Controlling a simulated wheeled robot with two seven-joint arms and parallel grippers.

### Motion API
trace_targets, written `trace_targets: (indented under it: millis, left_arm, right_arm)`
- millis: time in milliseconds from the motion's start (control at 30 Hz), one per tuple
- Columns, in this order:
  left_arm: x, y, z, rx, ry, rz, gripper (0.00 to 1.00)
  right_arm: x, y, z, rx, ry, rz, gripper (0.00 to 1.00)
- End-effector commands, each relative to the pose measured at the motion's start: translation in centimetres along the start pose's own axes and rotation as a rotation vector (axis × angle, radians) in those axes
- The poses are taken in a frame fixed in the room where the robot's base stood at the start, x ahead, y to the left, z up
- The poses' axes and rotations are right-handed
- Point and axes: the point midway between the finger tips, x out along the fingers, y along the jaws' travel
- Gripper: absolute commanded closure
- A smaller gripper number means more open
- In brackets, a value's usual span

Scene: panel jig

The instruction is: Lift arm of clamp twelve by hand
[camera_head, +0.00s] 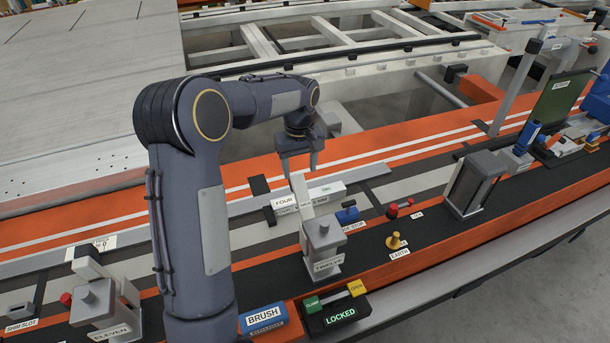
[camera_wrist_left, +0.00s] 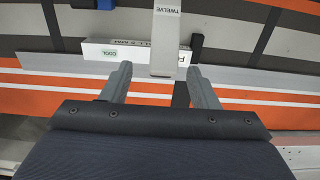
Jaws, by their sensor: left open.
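Clamp twelve (camera_head: 323,245) is a grey block with a label reading TWELVE, standing on the dark strip of the bench. Its light grey arm (camera_head: 301,192) slopes from the block over a white bar (camera_head: 327,192) marked FOUR. In the left wrist view the arm (camera_wrist_left: 165,42) comes down from the top, and its end shows between my two fingertips. My left gripper (camera_head: 300,165) is open above the arm's far end, fingers pointing down. It also shows in the left wrist view (camera_wrist_left: 160,74), with a gap on each side of the arm; contact cannot be told. My right gripper is not in view.
Clamp eleven (camera_head: 98,300) stands at the lower left. A yellow knob (camera_head: 396,241) and another grey clamp (camera_head: 474,184) stand to the right.

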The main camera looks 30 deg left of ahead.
Motion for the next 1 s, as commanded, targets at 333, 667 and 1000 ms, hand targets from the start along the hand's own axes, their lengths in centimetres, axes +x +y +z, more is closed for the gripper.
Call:
trace_targets:
  millis: [333, 667, 1000]
  left_arm:
    - [5.2, -0.1, 0.1, 0.000, -0.003, -0.003, 0.45]
    - [7.3, 0.0, 0.0, 0.000, 0.000, 0.001, 0.45]
    - [7.3, 0.0, 0.0, 0.001, 0.000, 0.001, 0.68]
  right_arm:
    - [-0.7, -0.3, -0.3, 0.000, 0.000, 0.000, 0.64]
    - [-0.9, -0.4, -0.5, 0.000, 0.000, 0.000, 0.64]
    - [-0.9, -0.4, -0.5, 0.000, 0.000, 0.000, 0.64]
